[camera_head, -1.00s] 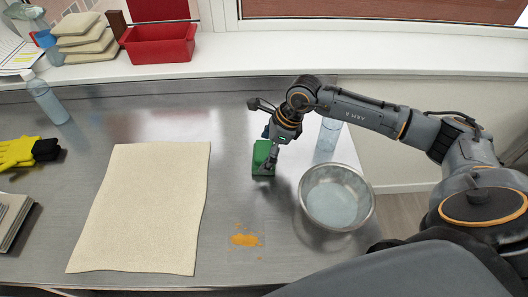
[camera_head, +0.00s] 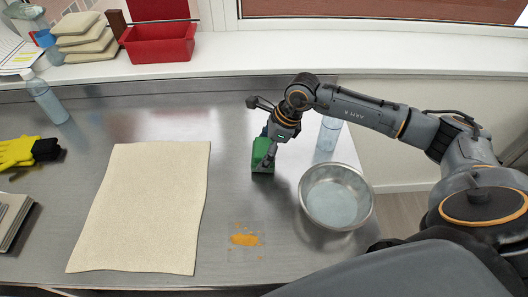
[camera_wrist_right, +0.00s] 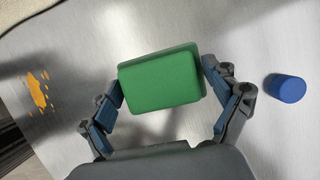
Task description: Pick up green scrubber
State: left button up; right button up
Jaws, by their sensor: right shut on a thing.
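The green scrubber (camera_head: 262,153) is a block near the middle of the steel table, with my right gripper (camera_head: 268,160) above and around it. In the right wrist view the scrubber (camera_wrist_right: 162,80) sits between the two fingers of my right gripper (camera_wrist_right: 163,92), which are shut on its two ends. A shadow lies on the steel below it; the size of any gap to the table is hard to tell. My left gripper is not in view.
A metal bowl (camera_head: 336,196) stands right of the scrubber, with a clear bottle (camera_head: 328,138) behind it. An orange spill (camera_head: 245,240) lies in front. A beige cloth (camera_head: 145,210) covers the table to the left. A blue cylinder (camera_wrist_right: 286,87) shows beside the gripper.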

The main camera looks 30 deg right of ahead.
jog(key=s+d+r+b, duration=0.1)
jog(key=s+r+b, duration=0.4)
jog(key=s+r, duration=0.7)
jog(key=shift+s+d+b, duration=0.3)
jog(key=shift+s+d, duration=0.1)
jog(key=shift+s, duration=0.6)
jog(key=o, duration=0.3)
jog(key=shift+c, duration=0.8)
